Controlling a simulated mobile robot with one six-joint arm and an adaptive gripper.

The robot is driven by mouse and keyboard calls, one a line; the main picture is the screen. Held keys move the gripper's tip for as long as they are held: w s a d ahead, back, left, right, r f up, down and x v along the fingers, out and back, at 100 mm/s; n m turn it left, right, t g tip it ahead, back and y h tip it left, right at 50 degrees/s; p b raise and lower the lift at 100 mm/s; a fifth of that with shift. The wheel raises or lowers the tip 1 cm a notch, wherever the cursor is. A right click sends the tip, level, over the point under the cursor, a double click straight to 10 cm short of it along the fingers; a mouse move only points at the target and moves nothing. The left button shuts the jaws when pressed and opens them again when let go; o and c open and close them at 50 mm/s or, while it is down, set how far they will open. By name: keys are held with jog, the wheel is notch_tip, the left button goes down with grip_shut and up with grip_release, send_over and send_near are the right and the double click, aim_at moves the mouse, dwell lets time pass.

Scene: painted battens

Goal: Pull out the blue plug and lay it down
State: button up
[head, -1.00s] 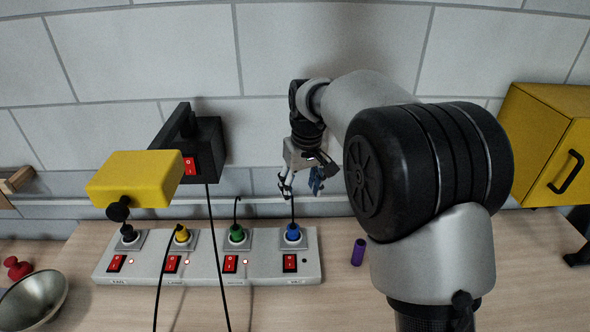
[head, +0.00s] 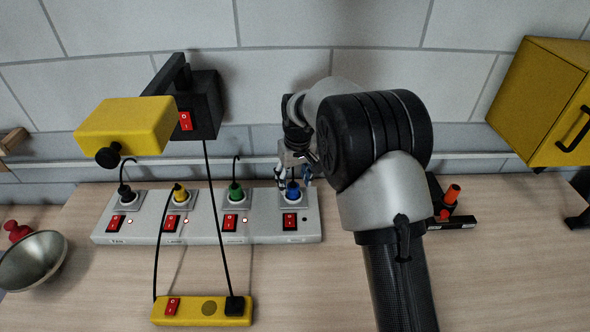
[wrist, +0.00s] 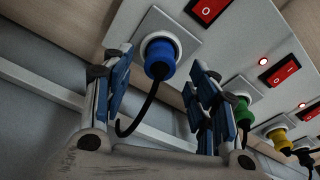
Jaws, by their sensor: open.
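The blue plug (head: 293,190) sits in the right-hand socket of the grey power strip (head: 262,230). In the wrist view the blue plug (wrist: 160,58) is in its socket, with a black cord curving away from it. My gripper (head: 294,176) is open at the plug; in the wrist view its two fingers (wrist: 160,72) stand on either side of the plug, with visible gaps. The red switch (head: 290,221) belonging to this socket is in front of it. My wrist partly hides the cord in the head view.
Green (head: 236,192), yellow (head: 179,194) and black (head: 125,191) plugs fill the other sockets. A yellow strip (head: 190,311) lies in front. A yellow box (head: 125,127) overhangs the left. An orange cylinder (head: 452,194) stands right of my arm. The table front right of the yellow strip is clear.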

aim_at(293, 185)
jog(key=shift+w+a+f+b, duration=0.1)
jog(key=shift+w+f+b, duration=0.1)
jog(key=shift+f, duration=0.7)
jog(key=shift+w+f+b, duration=0.1)
jog(key=shift+f+b, duration=0.05)
jog(key=shift+f, duration=0.7)
jog(key=shift+c, duration=0.4)
jog(key=c, duration=1.1)
grip_shut()
jog(key=shift+r, duration=0.2)
jog(key=shift+r+p, duration=1.15)
jog(key=shift+r, duration=0.25)
